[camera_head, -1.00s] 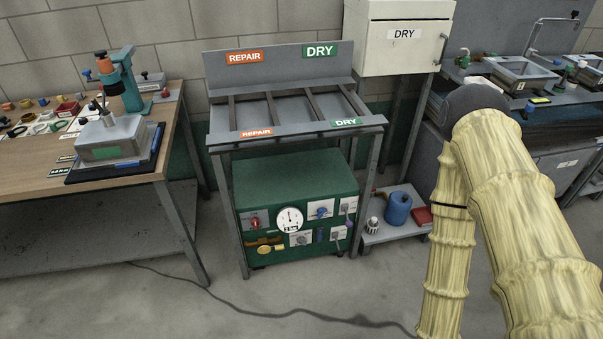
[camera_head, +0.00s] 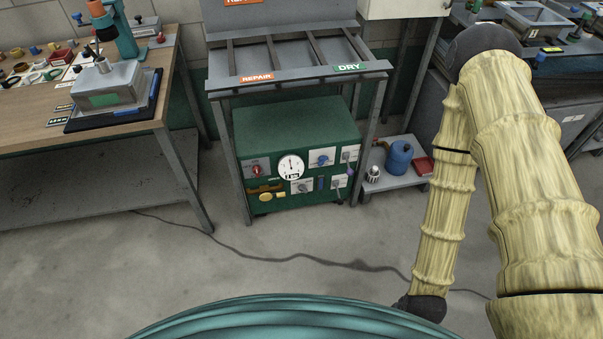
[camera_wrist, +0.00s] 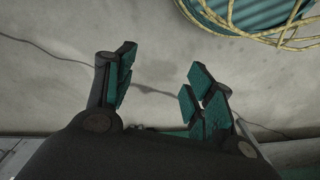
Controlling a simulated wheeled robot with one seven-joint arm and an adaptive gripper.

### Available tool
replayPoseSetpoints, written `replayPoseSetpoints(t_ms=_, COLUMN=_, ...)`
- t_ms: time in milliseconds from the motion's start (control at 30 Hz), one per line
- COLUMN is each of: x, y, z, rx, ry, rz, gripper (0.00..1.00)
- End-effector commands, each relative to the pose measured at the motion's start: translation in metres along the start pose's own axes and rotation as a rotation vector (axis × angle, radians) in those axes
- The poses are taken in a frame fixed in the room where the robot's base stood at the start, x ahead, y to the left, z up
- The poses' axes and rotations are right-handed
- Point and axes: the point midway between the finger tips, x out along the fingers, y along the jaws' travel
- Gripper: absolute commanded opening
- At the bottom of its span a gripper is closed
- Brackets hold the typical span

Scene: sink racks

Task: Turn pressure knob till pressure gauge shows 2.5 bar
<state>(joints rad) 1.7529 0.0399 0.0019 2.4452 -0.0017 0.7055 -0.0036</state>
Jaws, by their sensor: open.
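A green machine box (camera_head: 297,130) stands on the floor under the grey rack in the head view. Its front panel carries a round white pressure gauge (camera_head: 291,167), whose reading is too small to tell. A red knob (camera_head: 256,170) sits left of the gauge and a blue knob (camera_head: 322,160) sits right of it. I cannot tell which one is the pressure knob. My gripper (camera_wrist: 158,88) shows in the wrist view, open and empty above bare floor.
The grey rack (camera_head: 300,85) stands over the box, with legs at both sides. A low shelf with a blue can (camera_head: 398,158) is at its right. A wooden workbench (camera_head: 140,115) is at the left. A dark cable (camera_head: 270,257) crosses the otherwise clear floor.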

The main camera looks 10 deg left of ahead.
Motion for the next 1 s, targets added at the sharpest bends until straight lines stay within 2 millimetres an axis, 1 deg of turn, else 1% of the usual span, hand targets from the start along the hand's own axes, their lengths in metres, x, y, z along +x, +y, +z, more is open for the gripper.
replayPoseSetpoints(t_ms=33, x=0.012, y=-0.002, z=-0.007, rx=-0.006, ry=0.016, rz=-0.004, gripper=0.54)
replayPoseSetpoints(t_ms=67, x=0.018, y=-0.003, z=-0.013, rx=-0.011, ry=0.029, rz=-0.007, gripper=0.54)
replayPoseSetpoints(t_ms=167, x=0.041, y=-0.01, z=-0.039, rx=-0.033, ry=0.089, rz=-0.02, gripper=0.54)
replayPoseSetpoints(t_ms=200, x=0.051, y=-0.014, z=-0.051, rx=-0.044, ry=0.117, rz=-0.027, gripper=0.54)
replayPoseSetpoints(t_ms=300, x=0.073, y=-0.026, z=-0.084, rx=-0.073, ry=0.191, rz=-0.042, gripper=0.54)
replayPoseSetpoints(t_ms=500, x=0.11, y=-0.046, z=-0.148, rx=-0.127, ry=0.339, rz=-0.07, gripper=0.54)
replayPoseSetpoints(t_ms=700, x=0.138, y=-0.066, z=-0.211, rx=-0.18, ry=0.489, rz=-0.092, gripper=0.54)
replayPoseSetpoints(t_ms=900, x=0.159, y=-0.088, z=-0.272, rx=-0.228, ry=0.639, rz=-0.109, gripper=0.54)
replayPoseSetpoints(t_ms=967, x=0.163, y=-0.094, z=-0.29, rx=-0.243, ry=0.684, rz=-0.113, gripper=0.54)
replayPoseSetpoints(t_ms=1000, x=0.166, y=-0.099, z=-0.302, rx=-0.252, ry=0.714, rz=-0.116, gripper=0.54)
